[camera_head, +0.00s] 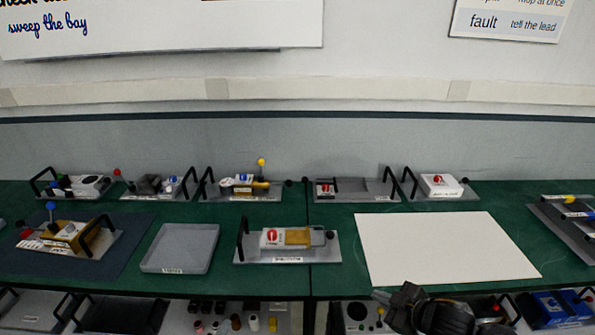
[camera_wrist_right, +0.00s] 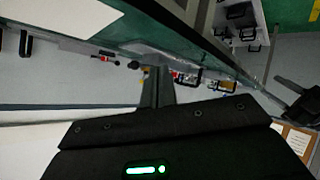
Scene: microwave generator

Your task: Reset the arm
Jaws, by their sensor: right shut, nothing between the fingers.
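My right gripper (camera_head: 398,298) shows at the bottom of the head view, right of centre, dark and in front of the table's front edge. It is shut and empty, and apart from the things on the table. In the right wrist view its dark fingers (camera_wrist_right: 158,86) stand together at the middle, above the black gripper body with a green light. My left gripper and left arm are not in view.
The green table (camera_head: 335,225) holds a white board (camera_head: 440,248), an empty grey tray (camera_head: 180,248) and a fixture with a white and tan part (camera_head: 287,243). Several handled fixtures line the back. A lower shelf holds small bottles and a blue case (camera_head: 560,306).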

